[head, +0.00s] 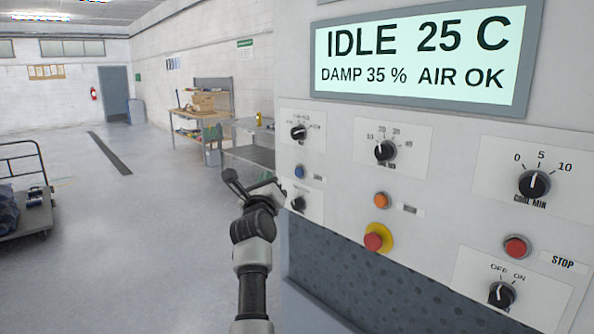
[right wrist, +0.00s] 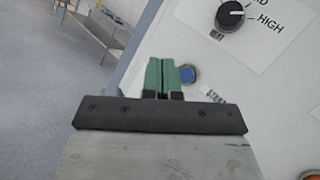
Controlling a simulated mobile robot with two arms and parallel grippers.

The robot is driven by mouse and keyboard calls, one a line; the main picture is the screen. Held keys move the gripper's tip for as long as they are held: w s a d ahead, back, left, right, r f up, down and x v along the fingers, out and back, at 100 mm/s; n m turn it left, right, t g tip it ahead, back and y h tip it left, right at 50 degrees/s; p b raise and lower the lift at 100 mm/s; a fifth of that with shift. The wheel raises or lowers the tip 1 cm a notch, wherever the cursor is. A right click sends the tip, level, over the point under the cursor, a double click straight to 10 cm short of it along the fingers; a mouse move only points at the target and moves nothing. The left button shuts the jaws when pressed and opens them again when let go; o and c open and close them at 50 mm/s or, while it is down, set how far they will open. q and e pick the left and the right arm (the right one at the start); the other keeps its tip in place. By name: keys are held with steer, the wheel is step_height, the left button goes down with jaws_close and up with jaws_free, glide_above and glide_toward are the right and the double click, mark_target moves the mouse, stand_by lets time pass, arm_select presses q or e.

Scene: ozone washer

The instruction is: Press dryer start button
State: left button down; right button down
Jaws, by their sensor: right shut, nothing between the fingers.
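The blue button (head: 299,171) is on the left part of the white dryer panel, below a knob. It also shows in the right wrist view (right wrist: 188,74), where a label beside it reads in part "START". My right gripper (head: 252,187) is just left of the panel in the head view. In the right wrist view its green fingers (right wrist: 164,64) are shut and empty, their tips just left of the blue button; I cannot tell the gap in depth. The display (head: 425,55) reads "IDLE 25 C, DAMP 35 %, AIR OK". My left gripper is not in view.
The panel also has an orange button (head: 381,200), a red button on a yellow ring (head: 374,239), a red STOP button (head: 516,247) and several black knobs. A workbench (head: 202,117) and a cart (head: 22,215) stand farther off.

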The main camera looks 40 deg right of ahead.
mark_target(299, 172)
steer(key=shift+w+d+p, duration=0.2)
steer(key=shift+d+p, duration=0.75)
steer(key=shift+d, duration=2)
steer(key=shift+d+r, duration=0.1)
steer(key=shift+d, duration=0.3)
steer(key=shift+d+p, duration=0.45)
steer(key=shift+d, duration=0.05)
steer(key=shift+a, duration=0.15)
stand_by(0.5)
steer(key=shift+a, duration=0.75)
